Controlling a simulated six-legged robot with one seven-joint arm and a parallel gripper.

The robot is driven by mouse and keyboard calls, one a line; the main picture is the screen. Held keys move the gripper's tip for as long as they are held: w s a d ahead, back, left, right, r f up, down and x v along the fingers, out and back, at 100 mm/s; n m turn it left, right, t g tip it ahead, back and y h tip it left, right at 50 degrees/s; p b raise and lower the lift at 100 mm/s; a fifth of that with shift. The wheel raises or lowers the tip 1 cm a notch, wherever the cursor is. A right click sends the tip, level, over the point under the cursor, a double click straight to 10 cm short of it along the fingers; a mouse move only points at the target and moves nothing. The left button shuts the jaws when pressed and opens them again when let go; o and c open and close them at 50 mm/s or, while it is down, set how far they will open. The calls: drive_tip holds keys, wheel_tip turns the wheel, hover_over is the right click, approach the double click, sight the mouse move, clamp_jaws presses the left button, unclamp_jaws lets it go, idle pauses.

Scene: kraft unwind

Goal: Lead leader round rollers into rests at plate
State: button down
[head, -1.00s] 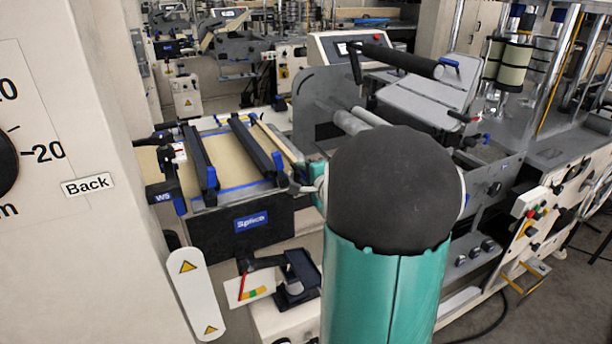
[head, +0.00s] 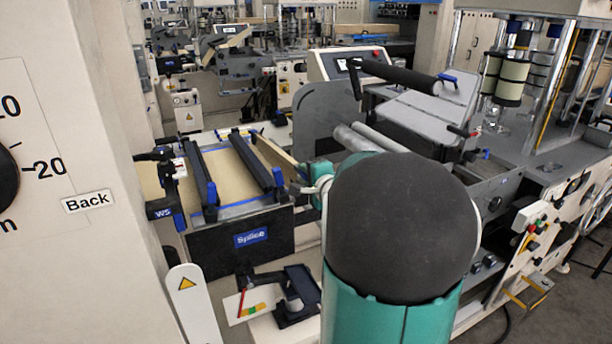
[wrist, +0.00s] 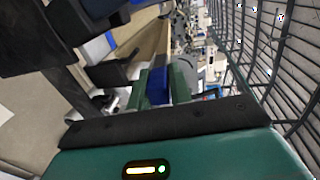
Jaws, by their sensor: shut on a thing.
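My gripper (wrist: 160,88) is shut on a small blue piece (wrist: 158,86), between its two green fingers in the wrist view. A tan kraft strip (wrist: 153,44) runs just beyond it; whether it joins the blue piece is unclear. In the head view my gripper (head: 303,188) is small, beside the right edge of the splice table, partly hidden by my arm. A tan sheet (head: 277,155) stands slanted along that edge. Two grey rollers (head: 357,138) lie to the right, partly behind my arm. The splice plate (head: 240,209) carries two dark bars (head: 251,160) with blue ends.
A large grey side plate (head: 312,115) stands behind the rollers. A cream column (head: 95,260) fills the left. A small stand with a coloured scale (head: 250,302) sits below the Splice label (head: 251,238). In the wrist view, a wire mesh guard (wrist: 268,50) runs close on the right.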

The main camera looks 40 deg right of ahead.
drive_tip(key=shift+f, duration=0.1)
drive_tip(key=shift+s+d+r, duration=0.25)
drive_tip(key=shift+d+r, duration=0.2)
drive_tip(key=shift+d, duration=0.3)
drive_tip(key=shift+s+d+r, duration=0.25)
drive_tip(key=shift+d+r, duration=0.15)
drive_tip(key=shift+d, duration=0.35)
drive_tip(key=shift+s+d+r, duration=0.25)
drive_tip(key=shift+d+r, duration=0.2)
drive_tip(key=shift+d, duration=0.3)
drive_tip(key=shift+f, duration=0.1)
drive_tip(key=shift+s+f+m+t+h, duration=0.1)
drive_tip(key=shift+f+m+t+h, duration=0.5)
drive_tip(key=shift+f+h, duration=0.5)
drive_tip(key=shift+r, duration=0.15)
drive_tip(key=d, duration=0.1)
drive_tip(key=s+d+f, duration=0.1)
drive_tip(key=d, duration=0.3)
drive_tip(key=shift+s+d+f, duration=0.25)
drive_tip(key=shift+s, duration=0.15)
drive_tip(key=shift+a, duration=0.1)
